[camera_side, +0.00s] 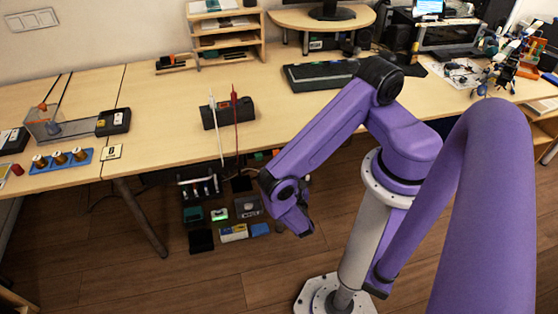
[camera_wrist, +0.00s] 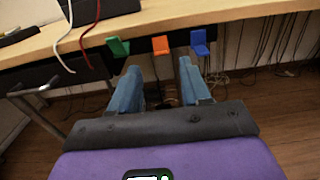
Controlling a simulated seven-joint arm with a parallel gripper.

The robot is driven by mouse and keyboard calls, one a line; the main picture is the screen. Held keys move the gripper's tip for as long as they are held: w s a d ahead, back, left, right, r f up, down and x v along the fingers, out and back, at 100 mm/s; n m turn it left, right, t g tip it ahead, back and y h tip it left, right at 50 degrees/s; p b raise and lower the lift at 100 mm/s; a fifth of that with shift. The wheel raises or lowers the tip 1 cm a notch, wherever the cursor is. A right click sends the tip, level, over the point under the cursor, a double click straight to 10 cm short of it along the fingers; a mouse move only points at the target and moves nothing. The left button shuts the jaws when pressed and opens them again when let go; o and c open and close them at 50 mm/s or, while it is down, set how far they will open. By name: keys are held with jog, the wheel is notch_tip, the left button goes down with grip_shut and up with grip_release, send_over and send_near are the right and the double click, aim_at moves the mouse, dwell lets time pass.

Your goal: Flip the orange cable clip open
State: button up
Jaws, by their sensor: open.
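The orange cable clip (camera_wrist: 160,45) is on the front edge of the table in the wrist view, between a green clip (camera_wrist: 118,46) and a blue clip (camera_wrist: 199,42). It shows as one flat, upright face, while the green and blue clips show a bent, L-like shape. My gripper (camera_wrist: 159,67) is open and empty. Its two bluish fingers point toward the table edge, one on each side of the orange clip's line, and appear apart from it. In the side view I cannot make out the orange clip.
White and red cables (camera_wrist: 92,30) hang over the table edge left of the clips. Several thin dark cables hang at the right. A metal table leg and bar (camera_wrist: 36,92) stand at the left. The side view shows a dark box (camera_side: 228,112) with two probes on the table.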

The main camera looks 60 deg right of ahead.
jog(key=shift+x, duration=3.6)
grip_shut()
